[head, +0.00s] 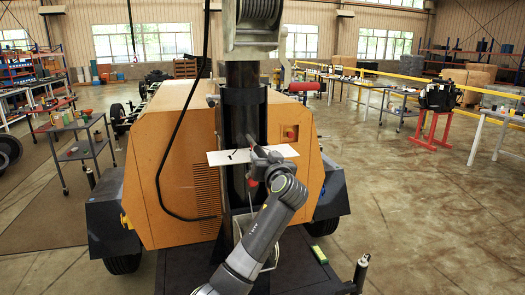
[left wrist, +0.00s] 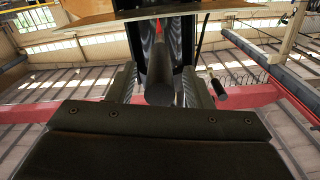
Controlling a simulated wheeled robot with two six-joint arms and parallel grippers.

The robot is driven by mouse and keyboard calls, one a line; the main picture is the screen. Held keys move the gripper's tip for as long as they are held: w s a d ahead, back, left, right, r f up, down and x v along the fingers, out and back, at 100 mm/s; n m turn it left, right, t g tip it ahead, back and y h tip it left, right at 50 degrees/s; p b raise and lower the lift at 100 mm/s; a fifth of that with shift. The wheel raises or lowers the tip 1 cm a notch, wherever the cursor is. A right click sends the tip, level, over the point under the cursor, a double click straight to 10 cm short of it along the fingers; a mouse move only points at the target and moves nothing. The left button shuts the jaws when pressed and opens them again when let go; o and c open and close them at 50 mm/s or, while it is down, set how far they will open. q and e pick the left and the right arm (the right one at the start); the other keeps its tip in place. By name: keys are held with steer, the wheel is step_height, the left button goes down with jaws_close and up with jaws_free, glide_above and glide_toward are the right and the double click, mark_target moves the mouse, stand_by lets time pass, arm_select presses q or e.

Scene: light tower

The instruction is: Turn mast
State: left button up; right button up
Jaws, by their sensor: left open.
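The mast (head: 242,105) is a dark upright column at the front of the orange light tower body (head: 172,150). It also shows in the left wrist view (left wrist: 153,45). A white plate (head: 225,157) lies across it. My left gripper (head: 258,157) is at the front of the mast, near the plate, partly hidden by its own arm. In the left wrist view its open fingers (left wrist: 160,82) stand on either side of a dark rounded bar (left wrist: 159,88). I cannot tell whether they touch it. My right gripper is not in view.
A winch drum (head: 260,12) sits high on the mast, and a black cable (head: 160,165) hangs on the left. Black fenders (head: 108,215) flank the body. A grey cart (head: 83,140) stands left, and a red stand (head: 435,130) stands right.

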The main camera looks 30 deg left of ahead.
arm_select(q)
steer(key=shift+x, duration=1.1)
steer(key=shift+d, duration=0.1)
jaws_close()
